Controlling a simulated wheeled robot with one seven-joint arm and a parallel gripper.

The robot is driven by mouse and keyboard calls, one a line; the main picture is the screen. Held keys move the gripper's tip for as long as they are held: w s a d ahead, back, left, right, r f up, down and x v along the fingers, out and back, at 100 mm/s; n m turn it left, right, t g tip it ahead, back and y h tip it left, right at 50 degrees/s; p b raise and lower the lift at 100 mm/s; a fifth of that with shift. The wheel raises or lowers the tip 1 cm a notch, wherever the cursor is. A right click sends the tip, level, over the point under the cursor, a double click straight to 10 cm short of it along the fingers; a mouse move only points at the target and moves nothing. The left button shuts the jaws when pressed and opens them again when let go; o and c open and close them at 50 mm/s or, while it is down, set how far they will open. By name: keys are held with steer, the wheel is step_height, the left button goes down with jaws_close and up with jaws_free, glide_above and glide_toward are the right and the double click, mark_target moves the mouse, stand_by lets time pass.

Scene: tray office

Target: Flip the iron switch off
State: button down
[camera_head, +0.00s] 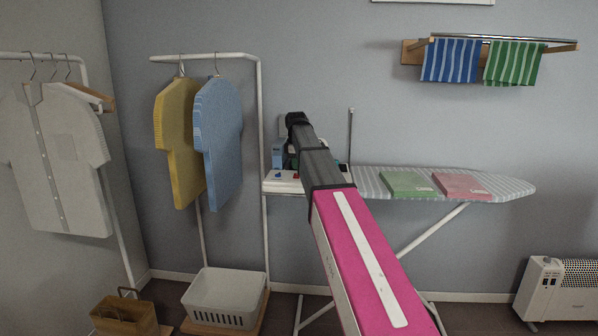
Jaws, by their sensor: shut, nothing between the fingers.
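No iron or iron switch can be made out for sure. A white stand or panel (283,186) with small red and blue parts sits at the left end of the striped ironing board (510,187). A blue-grey object (278,155) stands just behind it, partly hidden by my arm. A sliver of green and a small dark item also show beside my arm there. My arm reaches up from the lower right across the board's left part, its dark end in front of the wall. My gripper's fingers cannot be seen; the arm hides that area.
Folded green cloth (407,184) and pink cloth (460,185) lie on the board. A rack with yellow (178,145) and blue shirts (219,140) stands left, above a grey basket (224,297). A heater (545,290) stands at right. A thin upright rod (349,135) rises behind the board.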

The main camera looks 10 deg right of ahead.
mark_target(297, 176)
step_height(297, 176, up, 11)
steer(key=s, duration=0.1)
steer(key=shift+s+a, duration=0.15)
stand_by(0.3)
steer(key=shift+w+d, duration=0.2)
steer(key=shift+w, duration=0.5)
steer(key=f, duration=0.4)
steer(key=w+f, duration=0.1)
steer(key=f, duration=0.9)
steer(key=shift+w+d, duration=0.25)
steer(key=shift+w, duration=0.1)
